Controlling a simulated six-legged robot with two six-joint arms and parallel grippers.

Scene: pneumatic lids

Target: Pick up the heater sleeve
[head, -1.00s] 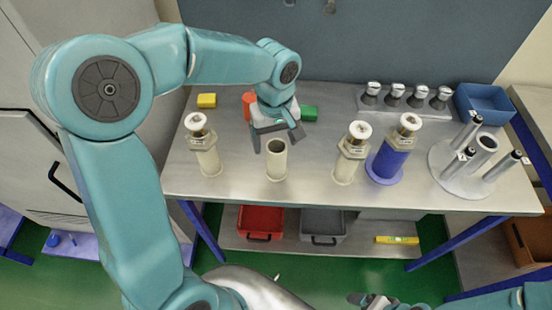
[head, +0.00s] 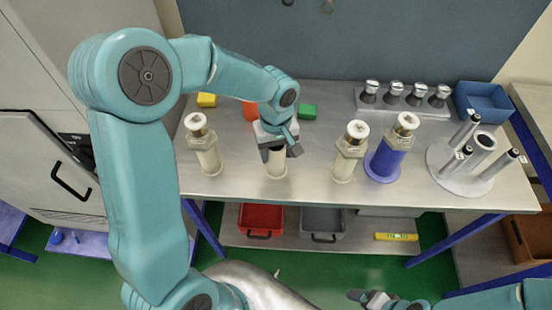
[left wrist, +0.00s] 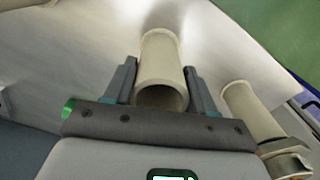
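The heater sleeve appears to be the cream, open-topped hollow tube (head: 276,168), standing upright near the middle of the bench. My left gripper (head: 280,150) is at its upper part, pointing down, and hides its rim in the head view. In the left wrist view the tube (left wrist: 163,62) lies between the two spread fingers of the left gripper (left wrist: 161,80), with its dark opening towards me. The fingers are close to its sides; I cannot tell whether they touch. My right gripper (head: 372,299) is at the bottom edge, away from the bench, its fingers unclear.
Lidded cream cylinders stand left (head: 204,145) and right (head: 347,155) of the tube. Another sits in a blue holder (head: 387,163). Behind are green (head: 308,111), orange (head: 250,111) and yellow (head: 206,100) blocks. A round stand (head: 461,173) and blue bin (head: 483,101) are right.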

